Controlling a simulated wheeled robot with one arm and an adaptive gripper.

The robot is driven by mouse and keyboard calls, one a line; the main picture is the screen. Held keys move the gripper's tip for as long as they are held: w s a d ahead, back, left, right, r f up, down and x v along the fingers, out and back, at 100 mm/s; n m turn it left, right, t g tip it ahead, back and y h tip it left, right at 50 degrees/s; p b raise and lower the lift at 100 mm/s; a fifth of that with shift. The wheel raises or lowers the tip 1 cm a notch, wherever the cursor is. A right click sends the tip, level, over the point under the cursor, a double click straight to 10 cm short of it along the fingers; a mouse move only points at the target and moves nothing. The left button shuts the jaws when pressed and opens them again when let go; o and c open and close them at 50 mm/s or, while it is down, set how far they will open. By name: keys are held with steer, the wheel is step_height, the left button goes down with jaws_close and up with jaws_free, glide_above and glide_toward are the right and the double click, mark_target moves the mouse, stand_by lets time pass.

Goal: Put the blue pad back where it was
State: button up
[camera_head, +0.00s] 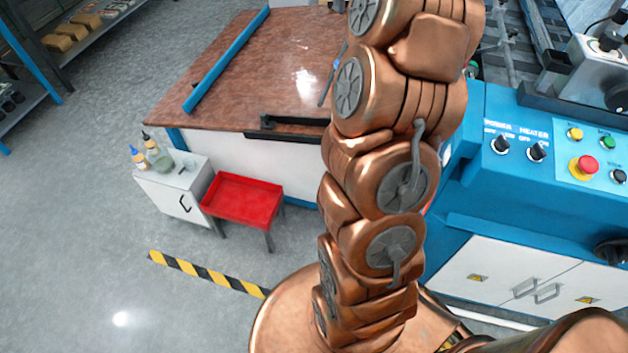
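I see nothing that I can name as the blue pad. My copper-coloured arm rises through the middle of the view and runs out at the top edge. My gripper is beyond the frame, so its state and anything in it are hidden. The arm also covers part of the brown table top and the left end of the blue machine.
The brown table (225,105) carries a long blue bar (228,60). A red tray stand (243,199) and a white cabinet (180,190) with bottles stand before it. The blue machine (500,190) with knobs fills the right. Grey floor is clear at left.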

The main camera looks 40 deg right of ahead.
steer(key=s+a+f+n, duration=0.1)
steer(key=s+a+f, duration=0.15)
steer(key=a, duration=0.75)
steer(key=s+a+f+n, duration=0.2)
steer(key=a+f, duration=0.1)
steer(key=a, duration=0.8)
steer(key=s+a+f, duration=0.3)
steer(key=s+f, duration=0.1)
steer(key=s, duration=0.2)
steer(key=s+a+f+g, duration=0.1)
steer(key=s+a+f, duration=0.3)
steer(key=s, duration=0.2)
steer(key=s+a+f+m, duration=0.1)
steer(key=s+a+f, duration=0.2)
steer(key=s, duration=0.3)
steer(key=shift+s+a+f+g, duration=0.3)
steer(key=shift+f+g, duration=0.1)
steer(key=shift+f, duration=0.5)
step_height(320, 180, up, 4)
steer(key=p, duration=0.3)
steer(key=shift+f+p, duration=0.1)
steer(key=shift+p, duration=0.3)
